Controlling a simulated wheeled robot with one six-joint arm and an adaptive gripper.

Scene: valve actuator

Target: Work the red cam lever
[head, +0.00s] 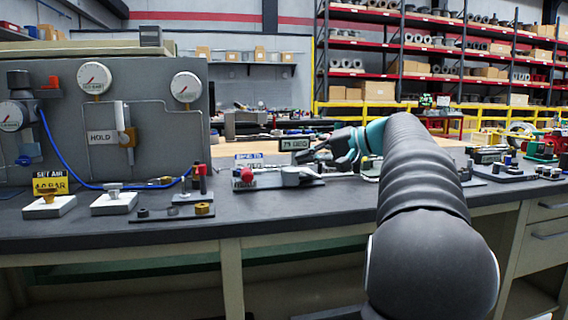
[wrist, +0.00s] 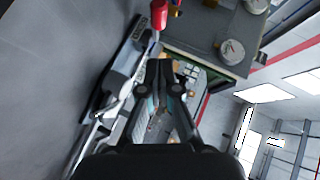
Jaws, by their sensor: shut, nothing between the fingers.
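The red cam lever shows in the head view as a red knob (head: 247,175) at the left end of a grey fixture plate (head: 268,184) on the dark bench. A pale round body sits on the plate to its right. In the wrist view the red knob (wrist: 158,16) is near the top edge, beyond my fingertips. My gripper (head: 312,154) is above and to the right of the knob, near the right end of the fixture. In the wrist view my gripper (wrist: 159,68) has its fingers together, empty, and apart from the knob. My arm hides part of the bench.
A grey gauge panel (head: 150,125) with a blue hose stands to the left. White blocks (head: 114,203) and a small dark plate (head: 172,213) lie before it. Other fixtures (head: 500,170) stand to the right. The bench front before the lever is clear.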

